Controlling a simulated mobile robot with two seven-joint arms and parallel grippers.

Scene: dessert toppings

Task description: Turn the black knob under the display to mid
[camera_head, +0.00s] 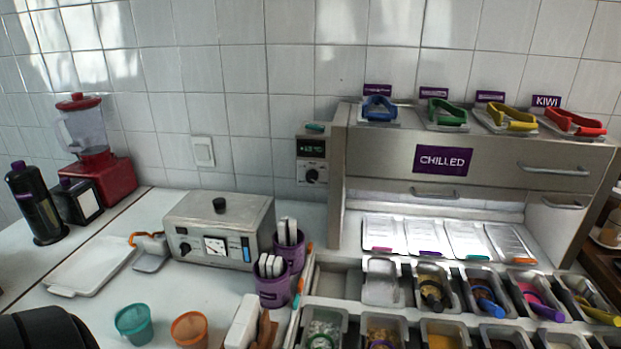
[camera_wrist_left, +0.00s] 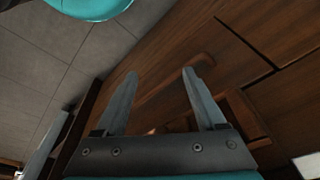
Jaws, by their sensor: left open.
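The black knob (camera_head: 312,175) sits on a small wall controller, under its dark display (camera_head: 311,148) with greenish digits. The controller is on the tiled wall, just left of the chilled cabinet. The knob's pointer is too small to read. My left gripper (camera_wrist_left: 160,75) shows in the left wrist view with its two fingers apart and nothing between them. It points toward brown wooden panels and a grey tiled floor, and the knob is not in that view. Neither gripper shows in the head view.
A steel machine (camera_head: 218,230) with its own dark top knob stands on the counter below the controller. Purple cups (camera_head: 274,288) stand beside it. The chilled cabinet (camera_head: 480,160) is close on the right. A red blender (camera_head: 90,150) stands at the left.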

